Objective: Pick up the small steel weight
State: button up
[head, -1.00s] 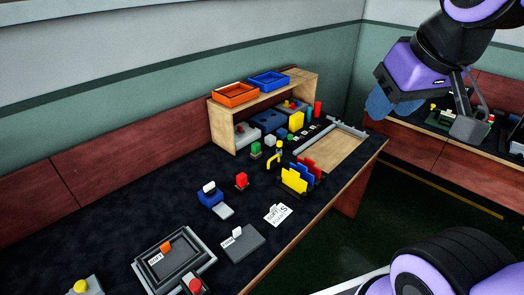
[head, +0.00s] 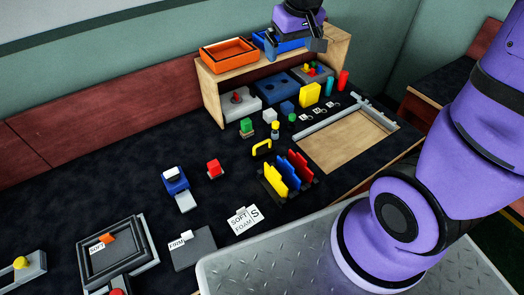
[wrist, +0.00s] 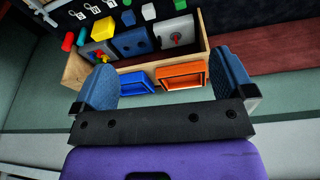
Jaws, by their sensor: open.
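I cannot make out a small steel weight for certain in either view. A small pale grey cube (head: 270,116) stands on the dark bench in front of the shelf, but its material is unclear. My gripper (head: 294,44) is at the top of the head view, in front of the blue tray (head: 288,50) and partly hiding it. In the wrist view my gripper (wrist: 162,80) is open, its blue-padded fingers wide apart with nothing between them. Beyond the fingers lie the blue tray (wrist: 137,76) and the orange tray (wrist: 183,67).
The wooden shelf (head: 210,104) carries both trays, with coloured boxes beneath. Small blocks, a yellow-handled piece (head: 262,147) and a coloured file rack (head: 285,178) crowd the bench. A wooden board (head: 345,140) is clear at right. My metal deck and arm fill the lower right.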

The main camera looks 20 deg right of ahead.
jog(key=w+a+f+g, duration=0.1)
jog(key=w+f, duration=0.2)
jog(key=f, duration=0.4)
jog(key=w+a+f+g, duration=0.1)
jog(key=w+f, duration=0.3)
jog(key=f, duration=0.4)
jog(key=n, duration=0.1)
send_over(262, 151)
jog(key=shift+g, duration=0.4)
notch_tip(262, 151, down, 21)
jog(key=shift+w+f, duration=0.15)
jog(key=shift+f, duration=2.95)
jog(key=c, duration=1)
jog(key=shift+r, duration=0.1)
